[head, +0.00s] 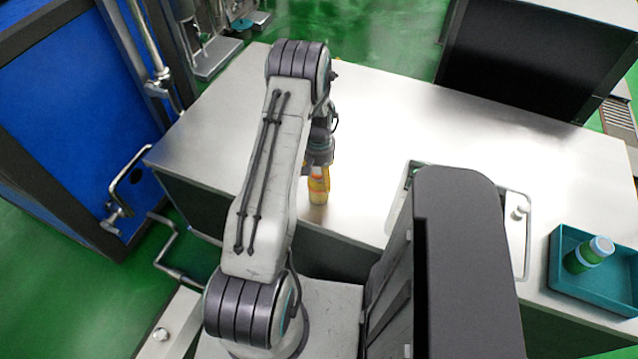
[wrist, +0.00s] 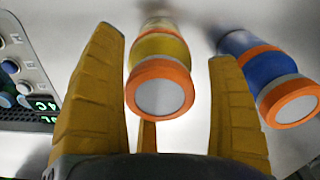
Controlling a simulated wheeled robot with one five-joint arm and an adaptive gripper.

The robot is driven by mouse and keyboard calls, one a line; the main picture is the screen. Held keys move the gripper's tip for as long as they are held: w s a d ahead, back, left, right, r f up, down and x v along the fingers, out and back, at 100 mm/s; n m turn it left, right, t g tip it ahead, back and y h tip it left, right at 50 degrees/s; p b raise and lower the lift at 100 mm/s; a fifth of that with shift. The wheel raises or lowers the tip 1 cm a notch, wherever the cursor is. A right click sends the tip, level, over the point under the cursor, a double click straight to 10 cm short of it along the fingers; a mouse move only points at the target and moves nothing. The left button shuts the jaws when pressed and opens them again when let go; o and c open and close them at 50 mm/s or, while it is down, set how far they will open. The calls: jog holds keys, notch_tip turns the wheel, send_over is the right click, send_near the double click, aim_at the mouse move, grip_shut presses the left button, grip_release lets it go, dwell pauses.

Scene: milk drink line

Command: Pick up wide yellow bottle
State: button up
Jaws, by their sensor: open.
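A yellow bottle (wrist: 160,50) with an orange ring and a pale grey round end shows in the wrist view, its end facing the camera. My gripper (wrist: 164,46) is open, with yellow fingers on both sides of this bottle. Some space shows between the bottle and the right finger; the left finger is close to it, and I cannot tell whether they touch. In the head view, my gripper (head: 318,170) is over the table's near edge, with yellow and orange below it; bottle and fingers are hard to tell apart there.
A blue bottle (wrist: 262,68) with orange bands stands just right of my right finger. A control panel (wrist: 22,85) with knobs and a green display is at the left. In the head view, a teal tray (head: 562,290) holding a green bottle (head: 588,256) sits at the right of the grey table (head: 400,120).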

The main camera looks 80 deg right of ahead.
jog(key=c, duration=1.4)
jog(key=shift+o, duration=0.2)
jog(key=shift+r, duration=0.15)
jog(key=shift+r+b, duration=0.3)
jog(key=shift+r, duration=0.25)
jog(key=r, duration=0.2)
jog(key=s+r+b, duration=0.1)
jog(key=shift+s+d, duration=0.1)
jog(key=shift+d, duration=0.15)
jog(key=s+d+r, duration=0.1)
jog(key=s+r, duration=0.1)
jog(key=s, duration=0.1)
jog(key=s+d+r+b, duration=0.1)
jog(key=s+r, duration=0.1)
jog(key=s, duration=0.1)
jog(key=s+d+r+b, duration=0.1)
jog(key=s+r, duration=0.1)
jog(key=s, duration=0.1)
jog(key=shift+s+d+r, duration=0.1)
jog(key=shift+s+r, duration=0.2)
jog(key=shift+s, duration=0.1)
